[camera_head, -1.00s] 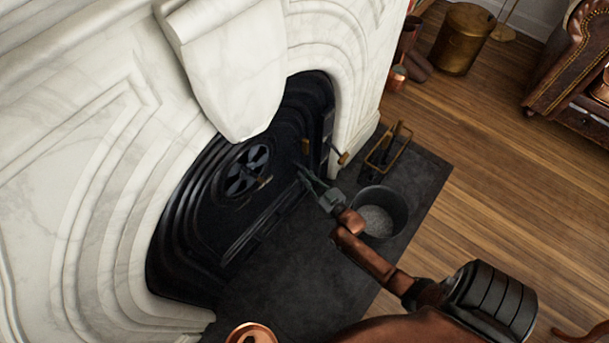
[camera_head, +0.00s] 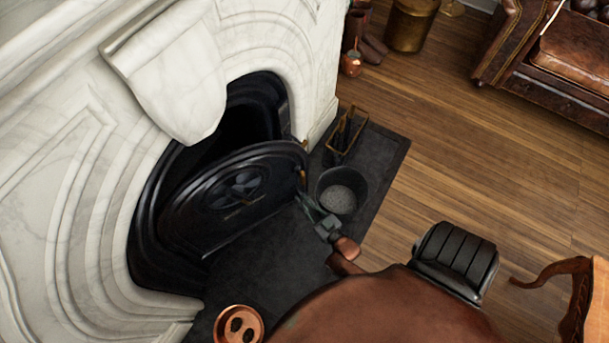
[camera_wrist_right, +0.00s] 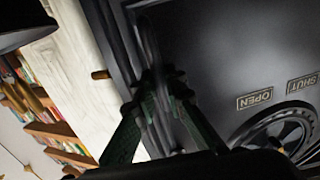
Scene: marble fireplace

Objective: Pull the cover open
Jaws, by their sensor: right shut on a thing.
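The cover (camera_head: 235,195) is a black arched metal door with a round vent, in the fireplace opening. It stands partly open, its right edge swung out and a dark gap behind it. In the right wrist view the cover (camera_wrist_right: 215,65) fills the right side, with OPEN and SHUT plates by the vent wheel. My right gripper (camera_head: 303,197) is at the cover's right edge, by a small brass piece. It is shut on the cover's handle, which the fingers largely hide; the fingers also show in the right wrist view (camera_wrist_right: 160,95). My left gripper is not in view.
A dark bucket of grey ash (camera_head: 342,190) stands on the hearth slab (camera_head: 265,260), close beside my right gripper. A brass-framed tool stand (camera_head: 345,135) is behind it. The white marble surround (camera_head: 90,150) borders the opening.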

